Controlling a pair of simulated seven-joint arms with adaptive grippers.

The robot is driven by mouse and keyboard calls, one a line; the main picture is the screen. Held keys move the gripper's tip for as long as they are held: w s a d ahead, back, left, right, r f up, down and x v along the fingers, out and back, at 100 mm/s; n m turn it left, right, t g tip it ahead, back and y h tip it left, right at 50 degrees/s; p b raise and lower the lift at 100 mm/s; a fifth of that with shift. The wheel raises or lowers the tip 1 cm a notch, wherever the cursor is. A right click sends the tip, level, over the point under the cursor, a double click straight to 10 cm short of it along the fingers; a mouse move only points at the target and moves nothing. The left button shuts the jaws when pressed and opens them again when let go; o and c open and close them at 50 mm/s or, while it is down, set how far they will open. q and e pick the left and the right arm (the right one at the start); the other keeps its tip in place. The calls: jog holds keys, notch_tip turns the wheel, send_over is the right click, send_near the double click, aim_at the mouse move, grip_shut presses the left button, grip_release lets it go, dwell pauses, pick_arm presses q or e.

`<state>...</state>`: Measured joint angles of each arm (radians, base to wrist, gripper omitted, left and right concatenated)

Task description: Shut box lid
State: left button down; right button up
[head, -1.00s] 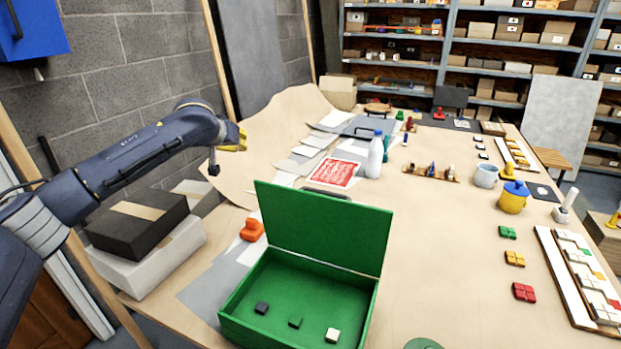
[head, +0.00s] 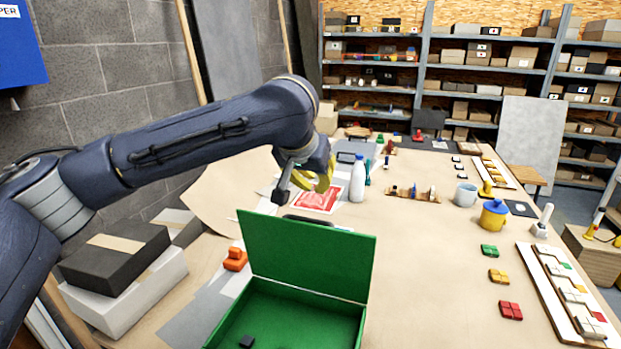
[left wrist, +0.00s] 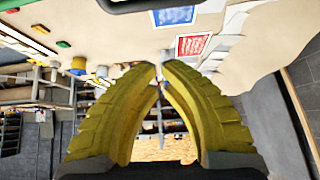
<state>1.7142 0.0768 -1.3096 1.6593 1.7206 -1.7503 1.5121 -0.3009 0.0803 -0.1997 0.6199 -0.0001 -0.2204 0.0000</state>
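A green box (head: 290,318) stands on the table at the bottom of the head view, its lower part cut off by the frame. Its green lid (head: 305,255) stands up at the back edge, so the box is open. A dark block (head: 246,342) lies inside. My left gripper (head: 322,180) is above and beyond the lid's top edge, apart from it. In the left wrist view its yellow curved fingers (left wrist: 160,66) nearly meet at the tips with nothing between them. My right gripper is not in view.
An orange object (head: 235,259) is left of the box. A white bottle (head: 357,178) and a red-printed sheet (head: 316,200) are behind it. A blue-yellow pot (head: 493,214) and coloured tiles (head: 510,310) are on the right.

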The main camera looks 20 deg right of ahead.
pick_arm(q)
notch_tip(320, 180, down, 6)
dwell(0.7)
dwell(0.4)
